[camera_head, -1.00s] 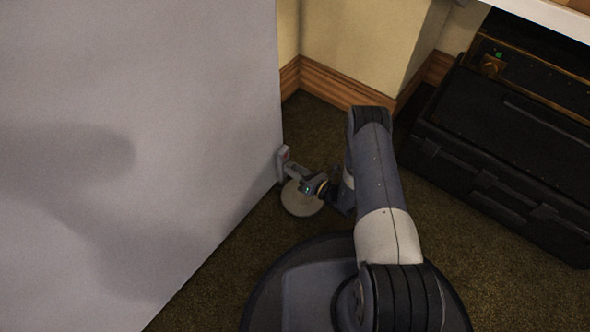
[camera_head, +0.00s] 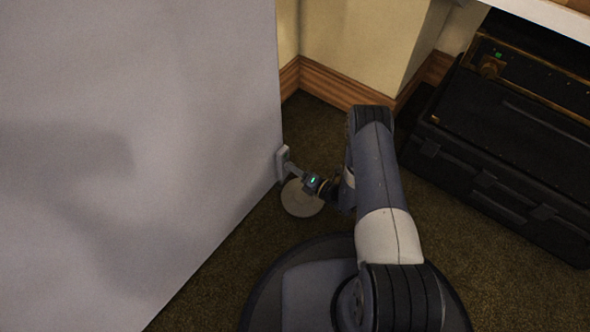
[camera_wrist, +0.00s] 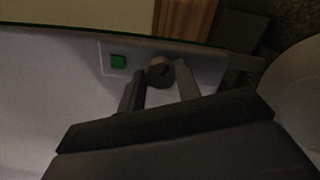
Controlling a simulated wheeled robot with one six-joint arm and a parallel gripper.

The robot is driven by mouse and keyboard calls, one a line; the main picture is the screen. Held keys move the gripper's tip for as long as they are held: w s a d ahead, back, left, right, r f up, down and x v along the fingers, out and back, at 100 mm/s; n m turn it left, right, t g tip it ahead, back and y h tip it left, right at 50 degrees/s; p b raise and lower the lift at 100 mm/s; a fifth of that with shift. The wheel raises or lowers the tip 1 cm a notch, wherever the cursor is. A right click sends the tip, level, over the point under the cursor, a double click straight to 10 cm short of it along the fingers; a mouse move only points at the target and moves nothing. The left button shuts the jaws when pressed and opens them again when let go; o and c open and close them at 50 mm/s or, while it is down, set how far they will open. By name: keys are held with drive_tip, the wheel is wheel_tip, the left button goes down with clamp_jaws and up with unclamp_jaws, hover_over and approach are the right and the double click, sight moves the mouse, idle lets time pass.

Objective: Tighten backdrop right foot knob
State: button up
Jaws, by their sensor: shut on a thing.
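The backdrop (camera_head: 140,140) is a large pale grey panel filling the left of the head view. At its lower right edge is a light grey foot bracket (camera_head: 282,162). In the wrist view the bracket plate (camera_wrist: 212,64) carries a round grey knob (camera_wrist: 160,70) with a dark slanting mark. My gripper (camera_wrist: 162,80) is shut on the knob, one finger on each side. In the head view my gripper (camera_head: 289,168) reaches the bracket from the right, and the knob is hidden there.
A pale round disc (camera_head: 302,200) lies on the carpet under my gripper. A black case (camera_head: 500,160) stands at the right. A wall corner with a wooden skirting board (camera_head: 335,85) is behind. Dark carpet (camera_head: 480,270) is free at lower right.

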idle(0.3)
drive_tip(key=o, duration=1)
drive_tip(key=shift+d, duration=0.1)
drive_tip(key=shift+p+v, duration=1.65)
drive_tip(key=shift+v, duration=3.7)
drive_tip(key=shift+f, duration=0.1)
drive_tip(key=b+x, duration=0.3)
drive_tip(key=x, duration=0.7)
drive_tip(key=shift+w+a, duration=0.2)
drive_tip(key=shift+a, duration=0.15)
